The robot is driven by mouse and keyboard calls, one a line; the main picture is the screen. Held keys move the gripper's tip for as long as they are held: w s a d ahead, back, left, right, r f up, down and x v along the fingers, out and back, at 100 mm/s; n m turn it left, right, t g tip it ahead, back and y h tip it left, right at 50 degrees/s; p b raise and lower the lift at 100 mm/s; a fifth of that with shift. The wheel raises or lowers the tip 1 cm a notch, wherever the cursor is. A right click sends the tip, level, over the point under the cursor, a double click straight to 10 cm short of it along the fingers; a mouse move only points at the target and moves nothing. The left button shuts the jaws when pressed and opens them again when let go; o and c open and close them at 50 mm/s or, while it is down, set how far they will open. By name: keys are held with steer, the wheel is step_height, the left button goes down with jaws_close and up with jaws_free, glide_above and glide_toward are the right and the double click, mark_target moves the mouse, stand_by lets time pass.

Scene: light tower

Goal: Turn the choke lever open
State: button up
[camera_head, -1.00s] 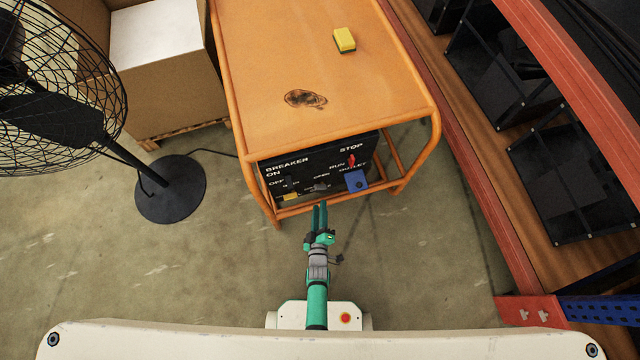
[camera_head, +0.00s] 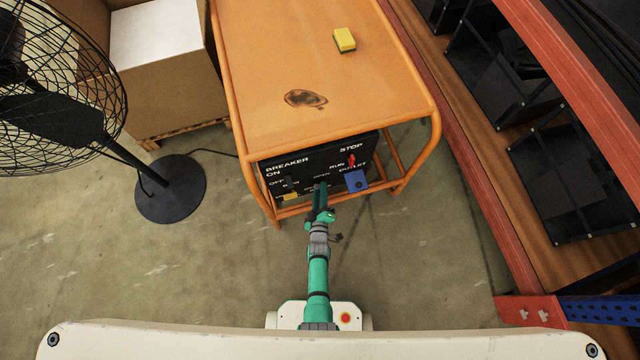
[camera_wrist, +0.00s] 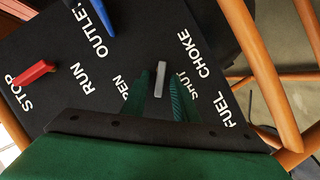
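The choke lever (camera_wrist: 161,78) is a small grey bar on the black control panel (camera_wrist: 205,55). In the wrist view it stands between the partly covered OPEN label and the SHUT label, with CHOKE printed beyond. My gripper (camera_head: 321,187) is at the panel front in the head view, and its fingers hide the lever there. In the wrist view the two green fingers are apart, one on each side of the lever, with a narrow gap showing on both sides.
A red STOP/RUN switch (camera_wrist: 34,73) and a blue outlet part (camera_wrist: 97,16) sit on the same panel. The orange tube frame (camera_head: 437,140) surrounds the panel. A fan base (camera_head: 170,188) stands left; a red-edged shelf (camera_head: 480,220) stands right. Floor around my arm is clear.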

jaws_close()
steer(key=shift+w+d+r+m+g+y, duration=0.15)
steer(key=shift+d+m+g+y, duration=0.2)
steer(key=shift+m+y, duration=0.55)
steer(key=shift+w+d+r+m+g+y, duration=0.1)
steer(key=shift+d+r+m+g+y, duration=0.25)
steer(key=shift+m, duration=1)
steer(key=shift+w+d+m+g+y, duration=0.1)
steer(key=shift+d+m+g+y, duration=0.15)
steer(key=shift+m+g+y, duration=0.65)
steer(key=shift+d+m+t, duration=0.1)
steer(key=shift+m+t, duration=0.3)
steer(key=shift+m, duration=0.15)
steer(key=shift+o, duration=0.9)
jaws_free()
